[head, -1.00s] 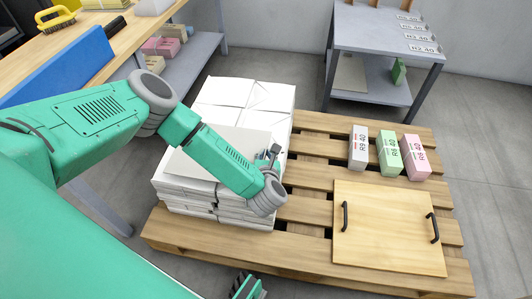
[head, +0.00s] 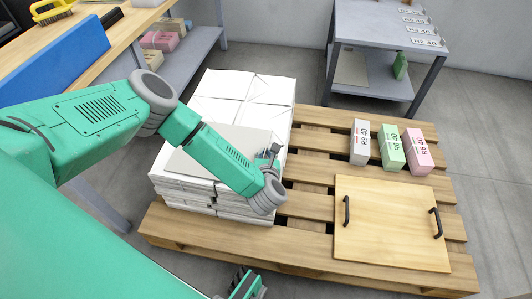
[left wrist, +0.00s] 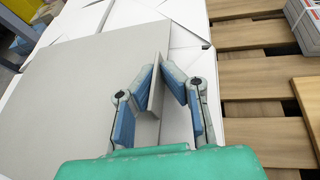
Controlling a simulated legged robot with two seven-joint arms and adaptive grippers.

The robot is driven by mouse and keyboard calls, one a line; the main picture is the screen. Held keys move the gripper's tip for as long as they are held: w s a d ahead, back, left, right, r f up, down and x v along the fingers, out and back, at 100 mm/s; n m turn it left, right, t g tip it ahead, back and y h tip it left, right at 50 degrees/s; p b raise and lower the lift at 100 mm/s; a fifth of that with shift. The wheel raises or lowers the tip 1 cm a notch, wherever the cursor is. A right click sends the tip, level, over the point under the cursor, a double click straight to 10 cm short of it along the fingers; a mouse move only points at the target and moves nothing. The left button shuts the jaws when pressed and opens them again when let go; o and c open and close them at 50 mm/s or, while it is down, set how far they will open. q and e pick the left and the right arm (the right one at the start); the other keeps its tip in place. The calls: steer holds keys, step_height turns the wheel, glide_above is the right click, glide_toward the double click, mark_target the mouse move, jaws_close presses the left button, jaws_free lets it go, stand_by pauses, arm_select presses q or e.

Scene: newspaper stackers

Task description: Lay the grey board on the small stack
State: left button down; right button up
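The grey board (head: 232,138) lies flat over the near part of a stack of white newspaper bundles (head: 184,185) on the pallet. It fills the left of the left wrist view (left wrist: 75,80), with a thin upright grey strip near its right edge. My left gripper (left wrist: 158,66) has its blue-padded fingers on both sides of this strip, tips closed against it. In the head view my left wrist (head: 268,185) hides the board's near right corner. Any gap between board and stack is not clear.
The wooden pallet (head: 308,212) carries a wooden board with two black handles (head: 392,225) and grey, green and pink bundles (head: 391,148). A grey table (head: 385,25) stands behind. A wooden-topped bench (head: 85,25) stands at the left.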

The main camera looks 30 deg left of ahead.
arm_select(q)
steer(key=shift+f, duration=0.15)
steer(key=c, duration=1.6)
jaws_free()
steer(key=shift+c, duration=0.2)
steer(key=v, duration=1.2)
